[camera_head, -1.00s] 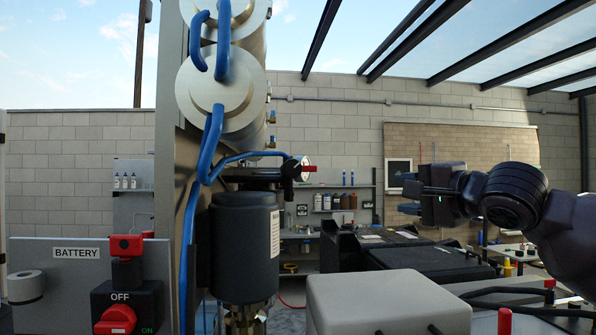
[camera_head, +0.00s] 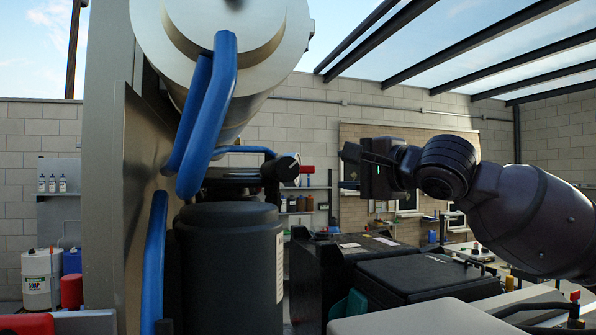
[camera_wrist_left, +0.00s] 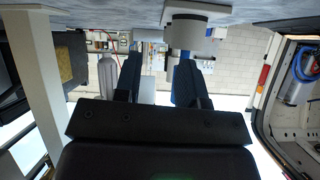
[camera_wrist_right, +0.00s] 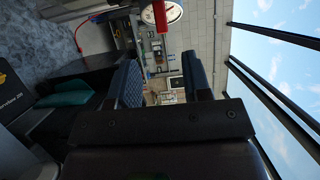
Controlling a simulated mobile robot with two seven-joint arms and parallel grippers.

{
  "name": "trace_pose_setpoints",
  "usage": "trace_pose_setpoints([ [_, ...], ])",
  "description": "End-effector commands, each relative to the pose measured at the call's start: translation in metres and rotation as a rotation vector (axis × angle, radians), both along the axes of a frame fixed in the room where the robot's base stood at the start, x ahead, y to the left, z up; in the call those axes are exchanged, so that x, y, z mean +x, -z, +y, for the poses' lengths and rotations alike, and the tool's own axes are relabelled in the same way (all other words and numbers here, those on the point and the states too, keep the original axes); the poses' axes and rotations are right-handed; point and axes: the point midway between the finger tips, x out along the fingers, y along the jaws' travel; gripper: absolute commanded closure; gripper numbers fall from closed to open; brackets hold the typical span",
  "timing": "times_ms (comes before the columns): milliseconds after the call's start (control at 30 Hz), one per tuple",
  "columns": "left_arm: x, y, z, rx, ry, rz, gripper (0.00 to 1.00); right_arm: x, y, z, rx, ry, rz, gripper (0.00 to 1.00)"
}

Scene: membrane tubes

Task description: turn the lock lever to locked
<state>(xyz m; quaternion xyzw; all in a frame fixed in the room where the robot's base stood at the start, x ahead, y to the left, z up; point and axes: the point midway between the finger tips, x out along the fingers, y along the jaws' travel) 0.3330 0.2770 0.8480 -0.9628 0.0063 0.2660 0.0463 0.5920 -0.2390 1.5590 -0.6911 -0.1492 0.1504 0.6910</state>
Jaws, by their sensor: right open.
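A red handle (camera_head: 306,169) sits on the black fitting (camera_head: 284,168) behind the large black cylinder; I cannot tell for sure that it is the lock lever or how it is set. The red handle (camera_wrist_right: 160,17) and a white round disc (camera_wrist_right: 174,13) also show at the top of the right wrist view, beyond the fingers. My right gripper (camera_head: 348,169) is open and empty, apart from the handle and to its right in the head view. My left gripper (camera_wrist_left: 158,85) is out of the head view; its fingers are apart with nothing seen between them.
A black bench unit (camera_head: 425,277) and a pale box (camera_head: 430,318) lie below my right arm. Open air lies between the right gripper and the handle.

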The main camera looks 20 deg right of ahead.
Motion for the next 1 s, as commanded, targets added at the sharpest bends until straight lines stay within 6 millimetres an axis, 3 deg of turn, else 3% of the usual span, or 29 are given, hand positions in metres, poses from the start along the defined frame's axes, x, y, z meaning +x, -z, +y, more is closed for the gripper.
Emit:
trace_pose_setpoints([
  [167, -0.006, -0.002, 0.000, -0.002, -0.003, 0.011, 0.63, 0.012, -0.002, 0.006, 0.003, -0.001, 0.001, 0.55],
  [700, -0.017, -0.011, 0.002, -0.002, -0.008, 0.044, 0.63, 0.087, -0.001, 0.040, 0.000, 0.000, 0.001, 0.55],
  [1000, -0.018, -0.011, 0.002, -0.001, -0.008, 0.049, 0.63, 0.098, 0.000, 0.045, 0.000, 0.000, 0.000, 0.55],
])
